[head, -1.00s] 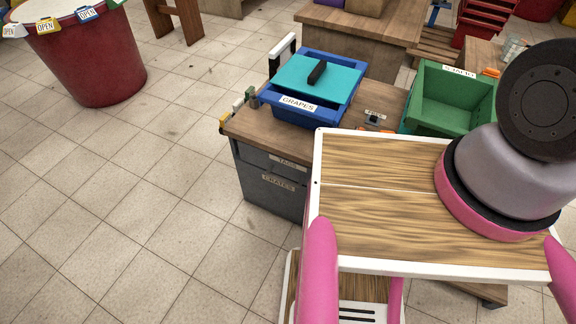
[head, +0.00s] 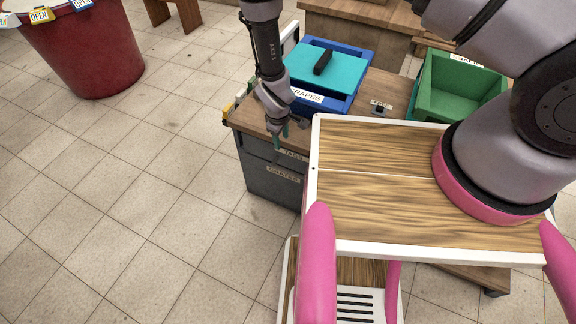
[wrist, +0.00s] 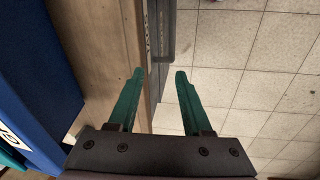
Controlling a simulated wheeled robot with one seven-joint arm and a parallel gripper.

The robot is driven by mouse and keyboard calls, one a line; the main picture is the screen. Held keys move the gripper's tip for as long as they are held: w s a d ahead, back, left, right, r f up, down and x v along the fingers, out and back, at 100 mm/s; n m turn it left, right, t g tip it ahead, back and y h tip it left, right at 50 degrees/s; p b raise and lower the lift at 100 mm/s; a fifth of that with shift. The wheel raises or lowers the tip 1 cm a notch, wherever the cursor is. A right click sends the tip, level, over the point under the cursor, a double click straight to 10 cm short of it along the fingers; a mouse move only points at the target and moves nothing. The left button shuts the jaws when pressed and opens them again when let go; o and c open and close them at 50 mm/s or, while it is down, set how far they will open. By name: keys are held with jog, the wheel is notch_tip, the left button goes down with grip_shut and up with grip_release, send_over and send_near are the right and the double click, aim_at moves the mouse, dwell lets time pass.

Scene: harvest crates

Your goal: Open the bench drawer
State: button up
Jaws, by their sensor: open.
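The bench (head: 245,122) has a wooden top and grey drawer fronts. The upper drawer (head: 256,150) carries a TAGS label and the lower drawer (head: 262,180) a CRATES label; both look shut. My gripper (head: 281,138) hangs at the bench's front edge, by the upper drawer, and hides part of it. In the wrist view my gripper (wrist: 159,75) is open and empty, its green fingers apart. The grey drawer front (wrist: 158,50) with a label and a handle-like bar (wrist: 172,25) shows beyond the fingers. I cannot tell whether a finger touches it.
A blue crate (head: 345,104) labelled GRAPES with a teal lid (head: 345,70) stands on the bench. A green crate (head: 455,108) stands to its right. A red bin (head: 85,60) is at far left. The tiled floor (head: 150,200) before the drawers is clear.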

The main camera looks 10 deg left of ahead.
jog(key=n, duration=0.1)
send_near(288, 171)
jog(key=shift+h, duration=0.3)
jog(key=f, duration=0.2)
jog(key=w+f, duration=0.1)
jog(key=f, duration=0.5)
jog(key=shift+w+d, duration=0.1)
jog(key=shift+w, duration=0.15)
grip_shut()
dwell(0.7)
